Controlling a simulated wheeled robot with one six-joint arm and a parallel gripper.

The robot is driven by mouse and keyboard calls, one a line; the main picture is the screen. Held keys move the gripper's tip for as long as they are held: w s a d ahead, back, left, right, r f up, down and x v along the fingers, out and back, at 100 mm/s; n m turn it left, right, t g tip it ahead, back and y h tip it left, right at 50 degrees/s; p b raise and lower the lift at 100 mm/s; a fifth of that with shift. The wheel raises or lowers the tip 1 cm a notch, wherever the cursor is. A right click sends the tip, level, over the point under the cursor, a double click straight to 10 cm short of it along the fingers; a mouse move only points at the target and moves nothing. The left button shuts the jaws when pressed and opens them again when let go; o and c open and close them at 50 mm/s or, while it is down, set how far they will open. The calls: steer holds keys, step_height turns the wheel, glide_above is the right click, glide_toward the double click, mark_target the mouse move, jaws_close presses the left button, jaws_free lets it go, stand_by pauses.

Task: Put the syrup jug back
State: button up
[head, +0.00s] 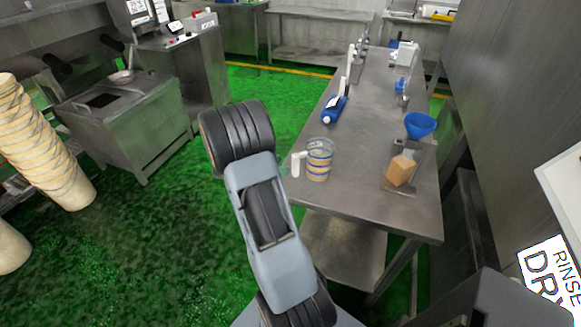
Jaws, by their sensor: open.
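A clear jug with blue bands, tan contents and a white handle (319,160) stands upright near the left edge of the steel table (350,195). Its handle points left. It looks like the syrup jug, but I see no readable label. An amber block-like container with a pale top (401,170) sits tilted on a small metal tray to its right; I cannot tell what it is. My arm rises in front of the table, left of the jug. My gripper is hidden behind the arm, so its place relative to the jug does not show.
A blue funnel (420,125) stands at the table's right edge. A blue bottle (334,110) lies farther back on the left, with small items beyond. Stacked tan tubs (35,140) stand at far left. The green floor (130,240) is open left of the arm.

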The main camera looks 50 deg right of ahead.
steer(key=s+a+r+m+t+y, duration=0.2)
steer(key=a+r+m+t+y, duration=0.1)
steer(key=a, duration=0.7)
steer(key=s+a+r+m+t+y, duration=0.2)
steer(key=a+m+y, duration=0.3)
steer(key=a, duration=0.6)
steer(key=s+a+r+m+t+y, duration=0.2)
steer(key=a+r+m+t+y, duration=0.2)
steer(key=a, duration=0.6)
steer(key=shift+a+r+m+t, duration=0.3)
steer(key=shift+r+t, duration=0.15)
steer(key=shift+t, duration=0.05)
steer(key=shift+s, duration=0.1)
